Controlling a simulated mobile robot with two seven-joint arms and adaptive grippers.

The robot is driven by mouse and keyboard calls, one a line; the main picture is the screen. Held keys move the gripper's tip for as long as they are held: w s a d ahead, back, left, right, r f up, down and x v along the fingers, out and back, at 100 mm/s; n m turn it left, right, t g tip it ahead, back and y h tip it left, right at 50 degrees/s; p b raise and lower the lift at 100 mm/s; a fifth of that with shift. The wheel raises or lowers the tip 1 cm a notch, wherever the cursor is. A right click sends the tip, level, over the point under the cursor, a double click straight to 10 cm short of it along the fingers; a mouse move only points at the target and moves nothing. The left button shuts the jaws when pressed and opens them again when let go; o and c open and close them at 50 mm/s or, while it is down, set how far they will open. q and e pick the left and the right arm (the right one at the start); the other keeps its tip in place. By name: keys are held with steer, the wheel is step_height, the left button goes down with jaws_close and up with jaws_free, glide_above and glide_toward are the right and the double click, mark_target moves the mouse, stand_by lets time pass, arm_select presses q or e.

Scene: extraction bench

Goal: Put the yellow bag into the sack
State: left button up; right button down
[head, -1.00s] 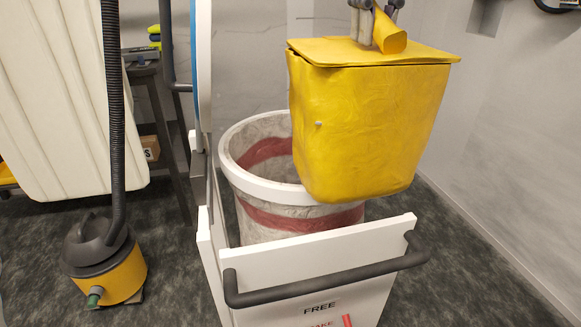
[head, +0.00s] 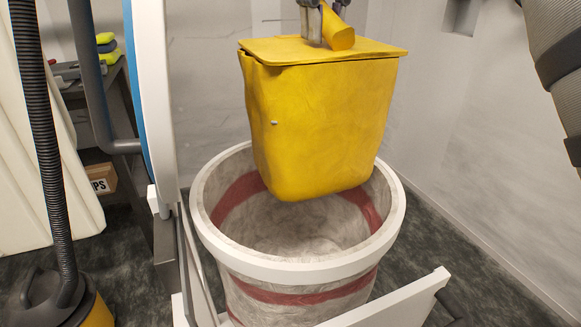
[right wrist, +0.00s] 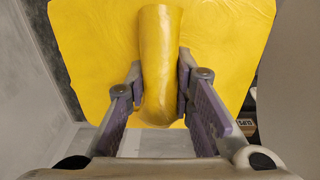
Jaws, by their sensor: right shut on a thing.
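The yellow bag (head: 320,125) hangs upright in the head view, above the open mouth of the sack. My right gripper (head: 322,22) is shut on the yellow handle on top of the bag. In the right wrist view the fingers (right wrist: 160,85) press on both sides of the handle, and the bag's yellow lid (right wrist: 225,50) spreads behind it. The sack (head: 290,222) is grey with red bands and has a thick white rim. The bag's bottom appears over the opening, but its exact height against the rim is hard to tell. My left gripper is not in view.
A white panel (head: 390,305) stands in front of the sack, and a white and blue upright (head: 150,100) at its left. A vacuum cleaner (head: 45,300) with a black hose is at the far left. A box (head: 101,180) lies behind.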

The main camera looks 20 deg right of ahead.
steer(key=shift+w+f, duration=0.1)
steer(key=shift+w, duration=0.15)
steer(key=shift+w+f, duration=0.1)
steer(key=shift+f, duration=0.15)
steer(key=shift+s+f, duration=0.4)
steer(key=shift+f, duration=0.3)
steer(key=f, duration=2.5)
steer(key=shift+w, duration=0.2)
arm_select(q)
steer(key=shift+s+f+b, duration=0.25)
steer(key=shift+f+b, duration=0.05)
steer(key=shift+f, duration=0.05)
arm_select(e)
step_height(320, 180, down, 5)
steer(key=shift+r, duration=0.2)
